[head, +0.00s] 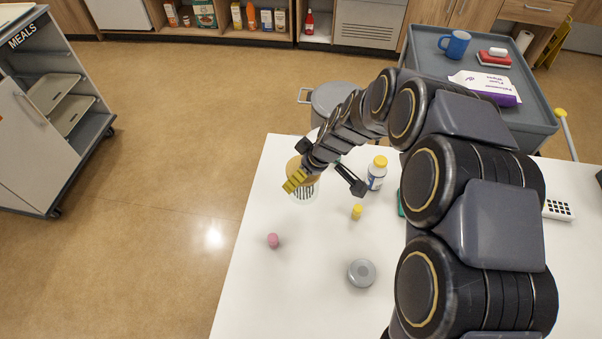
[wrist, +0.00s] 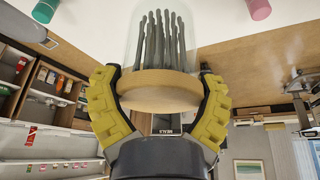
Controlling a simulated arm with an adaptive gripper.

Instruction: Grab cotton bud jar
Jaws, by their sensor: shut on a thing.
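The cotton bud jar (head: 304,192) is a clear jar with a round tan lid and dark-stemmed buds inside. It is near the far left part of the white table in the head view. My gripper (head: 296,178) has its yellow fingers at the lid. In the wrist view, the jar (wrist: 161,40) is upside down in the picture, and my gripper (wrist: 159,92) is shut on its tan lid, one finger on each side. I cannot tell whether the jar's base touches the table.
On the white table (head: 315,260) are a yellow-capped bottle (head: 376,176), a small yellow item (head: 356,211), a pink item (head: 273,241) and a grey round item (head: 361,273). A grey bin (head: 328,99) stands behind. A trolley (head: 432,62) is at back right, a meals cart (head: 32,150) at left.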

